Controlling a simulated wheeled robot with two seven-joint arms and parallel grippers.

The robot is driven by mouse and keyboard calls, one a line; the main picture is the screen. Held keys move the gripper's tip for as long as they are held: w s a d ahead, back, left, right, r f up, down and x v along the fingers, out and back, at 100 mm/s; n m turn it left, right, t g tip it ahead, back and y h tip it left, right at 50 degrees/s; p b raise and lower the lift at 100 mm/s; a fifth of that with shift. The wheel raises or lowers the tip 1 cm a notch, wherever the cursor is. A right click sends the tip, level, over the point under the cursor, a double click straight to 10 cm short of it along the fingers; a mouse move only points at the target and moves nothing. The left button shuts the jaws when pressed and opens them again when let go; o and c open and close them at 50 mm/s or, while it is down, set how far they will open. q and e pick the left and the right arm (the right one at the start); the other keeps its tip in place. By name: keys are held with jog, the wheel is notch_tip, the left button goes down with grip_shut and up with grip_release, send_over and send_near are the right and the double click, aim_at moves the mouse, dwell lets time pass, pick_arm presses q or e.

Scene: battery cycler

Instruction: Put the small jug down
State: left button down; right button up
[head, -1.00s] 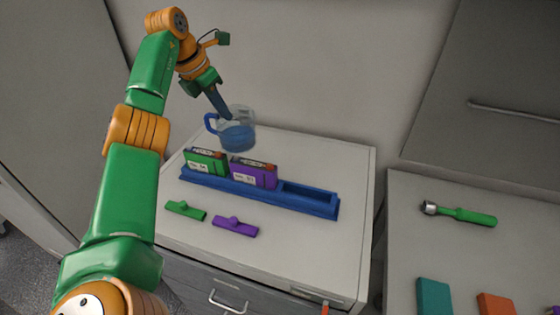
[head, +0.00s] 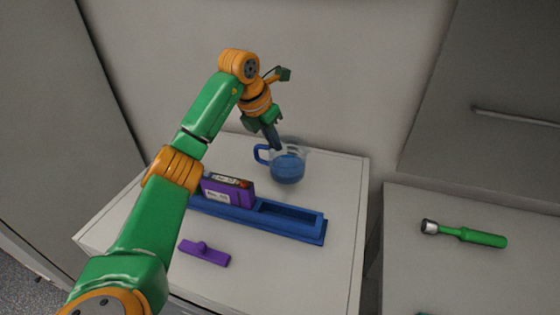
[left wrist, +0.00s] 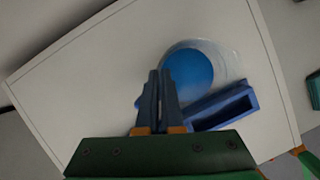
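The small jug (head: 288,168) is clear with a blue handle and blue contents, and looks upright over the back part of the white cabinet top (head: 335,190). It also shows, from above and blurred, in the left wrist view (left wrist: 190,75). My left gripper (head: 276,146) reaches down to the jug's rim on the handle side. Its fingers (left wrist: 157,75) are close together and shut on the jug; the exact grip is hidden. I cannot tell whether the jug's base touches the top. My right gripper is not in view.
A blue rack (head: 290,222) with a purple battery (head: 228,190) stands in front of the jug; its right slot is empty. A purple clip (head: 204,252) lies nearer. A green-handled tool (head: 465,234) lies on the right counter. The top right of the jug is clear.

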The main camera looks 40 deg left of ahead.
pick_arm(q)
jog(key=f, duration=0.1)
jog(key=d+f, duration=0.1)
jog(key=f, duration=0.2)
jog(key=shift+d+f, duration=0.25)
jog(key=shift+w+f, duration=0.15)
jog(key=shift+f, duration=0.05)
jog(key=shift+f, duration=0.1)
jog(key=c, duration=1.1)
grip_release()
